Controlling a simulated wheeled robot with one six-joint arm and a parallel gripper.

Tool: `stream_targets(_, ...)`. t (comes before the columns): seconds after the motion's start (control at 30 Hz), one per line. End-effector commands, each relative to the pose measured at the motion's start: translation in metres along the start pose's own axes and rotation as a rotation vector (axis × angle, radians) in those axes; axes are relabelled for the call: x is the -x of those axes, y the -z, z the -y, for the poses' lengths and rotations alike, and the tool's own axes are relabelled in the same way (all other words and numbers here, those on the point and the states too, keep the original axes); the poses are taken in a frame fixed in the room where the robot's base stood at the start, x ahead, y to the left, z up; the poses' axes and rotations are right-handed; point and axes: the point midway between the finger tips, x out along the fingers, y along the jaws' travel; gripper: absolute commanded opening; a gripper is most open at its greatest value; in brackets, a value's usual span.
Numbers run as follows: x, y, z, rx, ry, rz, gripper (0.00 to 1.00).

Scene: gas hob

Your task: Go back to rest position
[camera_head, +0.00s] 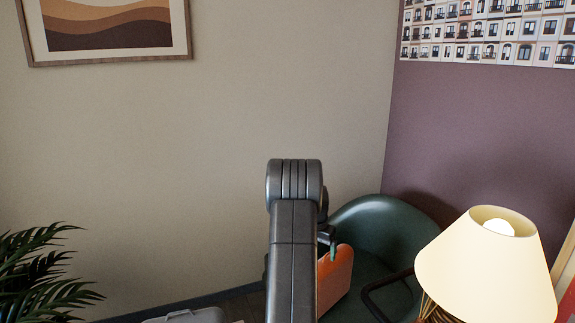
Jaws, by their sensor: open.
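My arm rises in the middle of the picture, with its thick dark grey link and rounded joint towards me. My gripper (327,238) is mostly hidden behind this link. Only a small dark part of it shows at the link's right side, in front of the green chair. It is open, and I see nothing held in the part that shows. No hob is in view.
A green armchair (378,222) with an orange cushion (335,278) stands behind my arm. A lamp with a cream shade (487,268) is at the lower right. A plant (40,275) is at the lower left. Bare wall (200,180) lies behind.

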Motion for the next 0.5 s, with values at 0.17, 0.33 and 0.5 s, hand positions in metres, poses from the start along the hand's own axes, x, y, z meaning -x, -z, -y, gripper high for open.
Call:
stream_targets(0.17, -0.003, -0.031, 0.006, 0.093, 0.014, 0.002, 0.9)
stream_targets(0.33, -0.005, -0.06, 0.01, 0.181, 0.027, 0.001, 0.9)
stream_targets(0.5, -0.007, -0.091, 0.011, 0.269, 0.039, 0.002, 0.9)
